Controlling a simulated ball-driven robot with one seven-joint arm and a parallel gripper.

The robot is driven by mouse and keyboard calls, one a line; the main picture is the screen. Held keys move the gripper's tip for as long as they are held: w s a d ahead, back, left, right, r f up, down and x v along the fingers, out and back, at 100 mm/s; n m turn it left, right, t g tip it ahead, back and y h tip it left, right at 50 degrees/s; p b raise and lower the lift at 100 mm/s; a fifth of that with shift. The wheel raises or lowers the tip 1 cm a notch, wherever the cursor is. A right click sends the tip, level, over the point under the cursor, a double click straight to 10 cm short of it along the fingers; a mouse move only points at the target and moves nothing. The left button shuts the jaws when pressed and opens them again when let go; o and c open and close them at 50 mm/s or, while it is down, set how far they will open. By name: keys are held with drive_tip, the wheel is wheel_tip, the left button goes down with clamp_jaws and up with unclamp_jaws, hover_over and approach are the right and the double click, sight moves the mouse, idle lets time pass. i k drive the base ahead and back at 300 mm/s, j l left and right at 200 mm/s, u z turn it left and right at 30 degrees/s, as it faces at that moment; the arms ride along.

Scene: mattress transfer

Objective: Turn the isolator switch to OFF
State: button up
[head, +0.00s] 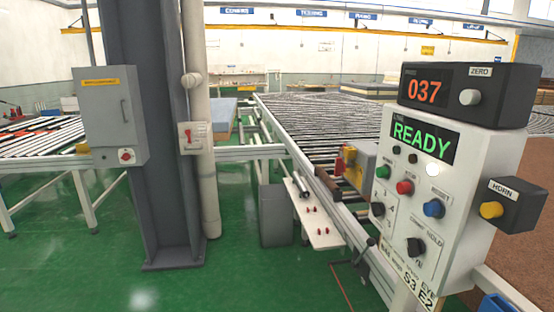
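A grey wall cabinet (106,112) with a yellow label hangs on the left of the dark steel column. A red rotary knob (126,155) on a pale plate sits at its lower right corner. A small pale box with a red lever (188,134) is fixed by the white pipe, right of the column; the lever looks roughly upright. Either could be the isolator switch; I cannot read ON or OFF marks on them. My gripper is not in view.
The dark steel column (150,190) stands on the green floor (100,270). A control panel (455,170) reading READY, with a 037 display (424,90) and a HORN box (510,203), fills the right. A roller conveyor (320,115) runs behind. Open floor lies at front left.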

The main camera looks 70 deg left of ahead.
sight(340, 165)
drive_tip(key=u, duration=1.5)
